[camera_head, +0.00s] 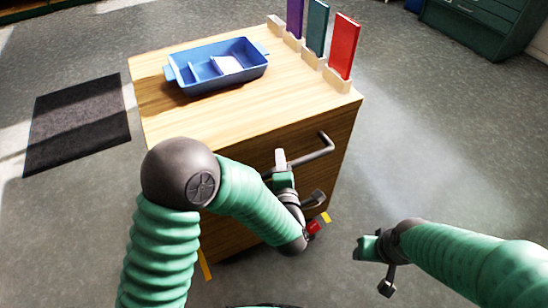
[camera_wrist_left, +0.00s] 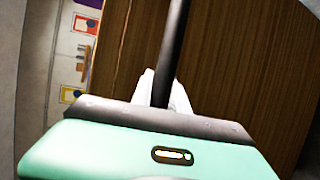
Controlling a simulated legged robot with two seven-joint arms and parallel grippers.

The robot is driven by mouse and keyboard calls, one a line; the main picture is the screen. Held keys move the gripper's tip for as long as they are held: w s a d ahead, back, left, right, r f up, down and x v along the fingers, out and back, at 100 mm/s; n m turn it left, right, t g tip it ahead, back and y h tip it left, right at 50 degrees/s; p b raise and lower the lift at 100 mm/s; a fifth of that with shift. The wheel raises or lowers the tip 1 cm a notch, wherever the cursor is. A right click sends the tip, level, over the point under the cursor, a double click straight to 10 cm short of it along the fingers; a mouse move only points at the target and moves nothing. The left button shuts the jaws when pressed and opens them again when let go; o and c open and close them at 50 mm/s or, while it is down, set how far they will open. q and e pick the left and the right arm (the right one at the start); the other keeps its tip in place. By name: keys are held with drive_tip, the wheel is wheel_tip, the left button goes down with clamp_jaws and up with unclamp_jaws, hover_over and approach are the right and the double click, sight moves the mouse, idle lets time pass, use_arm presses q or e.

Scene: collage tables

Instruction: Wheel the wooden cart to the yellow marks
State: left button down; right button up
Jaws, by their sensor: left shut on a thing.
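The wooden cart (camera_head: 235,125) is a light wood box with a dark bar handle (camera_head: 322,148) on its near face. My left gripper (camera_head: 281,162) is shut on the handle. In the left wrist view the dark handle bar (camera_wrist_left: 174,45) runs between the pale fingers (camera_wrist_left: 147,88), with the cart's brown wood panel (camera_wrist_left: 235,75) behind. One yellow mark (camera_head: 205,265) shows on the floor by the cart's near left corner, another (camera_head: 326,218) near its right side. My arm hides part of the near face. My right gripper (camera_head: 364,248) is right of the cart, apart from it; its jaws are unclear.
A blue tray (camera_head: 185,82) and upright purple (camera_head: 295,17), teal (camera_head: 317,27) and red (camera_head: 343,46) panels in wooden stands are on the cart. A dark mat (camera_head: 77,120) lies left. A green cabinet (camera_head: 485,28) stands at back right. Floor right of the cart is clear.

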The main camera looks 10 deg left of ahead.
use_arm(q)
drive_tip(key=shift+s+d+f, duration=0.1)
drive_tip(key=shift+s+d, duration=0.15)
drive_tip(key=shift+d, duration=0.05)
drive_tip(key=c, duration=1.6)
unclamp_jaws()
drive_tip(key=shift+o, duration=0.2)
drive_tip(key=shift+w, duration=0.1)
drive_tip(key=p+v, duration=0.1)
drive_tip(key=v, duration=1.1)
drive_tip(key=shift+p, duration=0.4)
drive_tip(key=shift+w+d, duration=0.1)
drive_tip(key=shift+d, duration=0.05)
